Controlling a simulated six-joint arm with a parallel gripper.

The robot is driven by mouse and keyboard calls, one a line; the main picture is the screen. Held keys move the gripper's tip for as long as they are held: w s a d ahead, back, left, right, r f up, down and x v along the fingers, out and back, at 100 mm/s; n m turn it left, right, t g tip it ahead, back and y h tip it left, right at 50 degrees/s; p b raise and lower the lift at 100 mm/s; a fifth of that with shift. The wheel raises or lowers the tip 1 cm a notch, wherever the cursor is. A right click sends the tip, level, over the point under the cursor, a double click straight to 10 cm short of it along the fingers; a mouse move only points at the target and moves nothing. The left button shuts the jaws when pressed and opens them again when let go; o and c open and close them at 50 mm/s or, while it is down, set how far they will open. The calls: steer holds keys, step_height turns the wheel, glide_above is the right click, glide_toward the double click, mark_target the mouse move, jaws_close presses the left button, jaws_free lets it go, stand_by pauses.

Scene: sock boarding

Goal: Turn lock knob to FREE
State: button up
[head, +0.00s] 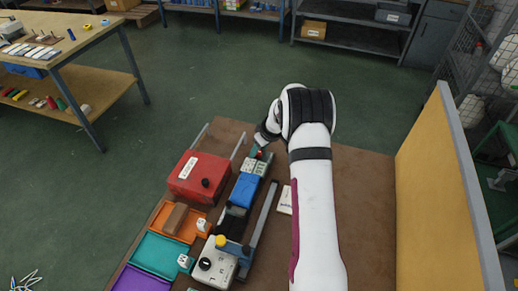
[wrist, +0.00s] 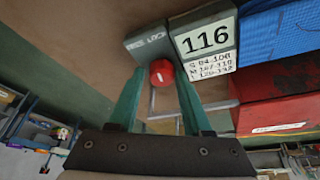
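The red lock knob (wrist: 162,72) has a short white mark, roughly upright in the wrist view. It sits on the end of a grey block (wrist: 148,44) with small lettering too blurred to read surely. In the head view the knob (head: 259,154) shows as a red spot at the far end of the blue-and-black fixture. My gripper (wrist: 160,78) has its two teal fingers on either side of the knob. The knob nearly fills the gap between the tips. I cannot tell whether the fingers touch it. In the head view my gripper (head: 257,148) is mostly hidden behind my wrist.
A plate marked 116 (wrist: 206,40) adjoins the grey block. A red box (head: 195,180) stands left of the fixture (head: 243,192). Orange (head: 176,220) and teal (head: 160,255) trays lie nearer. A yellow panel (head: 435,180) edges the right. The tabletop (head: 365,190) right of my arm is clear.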

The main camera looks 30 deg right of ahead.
steer(key=m, duration=0.1)
steer(key=m+h, duration=0.1)
steer(key=shift+a+m, duration=0.35)
steer(key=shift+m, duration=0.05)
steer(key=m+h, duration=0.2)
steer(key=m, duration=0.2)
steer(key=v, duration=1.6)
steer(key=s+a+r+g+y, duration=0.1)
steer(key=s+a+r, duration=0.2)
steer(key=s+a, duration=0.4)
steer(key=s+a+r+m+g+y, duration=0.1)
steer(key=s+a, duration=0.5)
steer(key=s, duration=0.8)
steer(key=shift+a+r+g, duration=0.4)
steer(key=shift+r+g, duration=0.1)
steer(key=shift+r, duration=0.4)
